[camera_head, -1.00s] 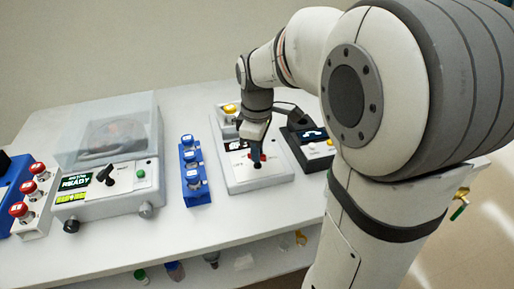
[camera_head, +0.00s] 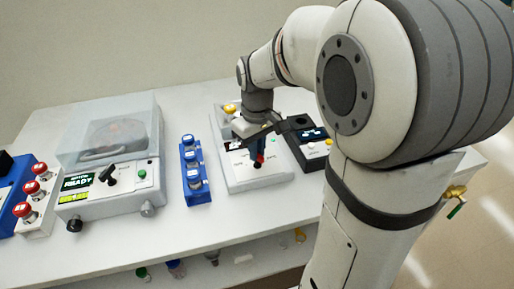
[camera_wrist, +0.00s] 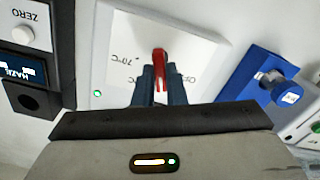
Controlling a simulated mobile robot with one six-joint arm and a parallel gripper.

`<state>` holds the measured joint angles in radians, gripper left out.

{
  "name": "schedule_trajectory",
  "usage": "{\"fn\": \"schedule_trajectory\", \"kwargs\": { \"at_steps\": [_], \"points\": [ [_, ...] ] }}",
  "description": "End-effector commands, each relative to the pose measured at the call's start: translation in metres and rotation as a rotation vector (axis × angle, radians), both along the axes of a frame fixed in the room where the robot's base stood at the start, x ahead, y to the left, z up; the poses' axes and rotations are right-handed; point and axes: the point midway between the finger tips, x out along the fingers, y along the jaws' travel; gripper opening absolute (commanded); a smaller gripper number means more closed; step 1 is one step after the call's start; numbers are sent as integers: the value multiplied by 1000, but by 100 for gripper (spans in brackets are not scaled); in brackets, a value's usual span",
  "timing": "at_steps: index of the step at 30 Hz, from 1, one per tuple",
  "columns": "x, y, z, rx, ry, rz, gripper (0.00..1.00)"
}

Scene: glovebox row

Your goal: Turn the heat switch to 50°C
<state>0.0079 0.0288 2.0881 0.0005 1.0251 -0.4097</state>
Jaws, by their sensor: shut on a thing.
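The heat switch is a red knob with a long handle (camera_wrist: 159,65) on the white panel of the heater box (camera_head: 238,178). My gripper (camera_wrist: 159,88) is shut on the red handle, with a dark blue finger on each side. In the head view my gripper (camera_head: 258,160) reaches down to the panel, and a bit of red shows at its tips. I see no readable 50°C mark.
A dark device with a screen (camera_head: 312,134) stands close on the right. A blue rack (camera_head: 195,182) stands left of the heater box. Further left are a clear-lidded machine (camera_head: 110,175) and red buttons (camera_head: 31,195). The table front (camera_head: 210,226) is clear.

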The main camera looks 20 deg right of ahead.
Motion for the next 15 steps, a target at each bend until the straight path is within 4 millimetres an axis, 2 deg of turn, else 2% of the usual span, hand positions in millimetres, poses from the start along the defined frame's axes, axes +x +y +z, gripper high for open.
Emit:
{"fn": "schedule_trajectory", "kwargs": {
  "at_steps": [13, 14, 15],
  "points": [
    [1, 0, 1, -1, -2, -9, 0],
    [0, 0, 1, -1, -2, -8, 13],
    [0, 0, 1, -1, -2, -8, 17]
  ]
}}
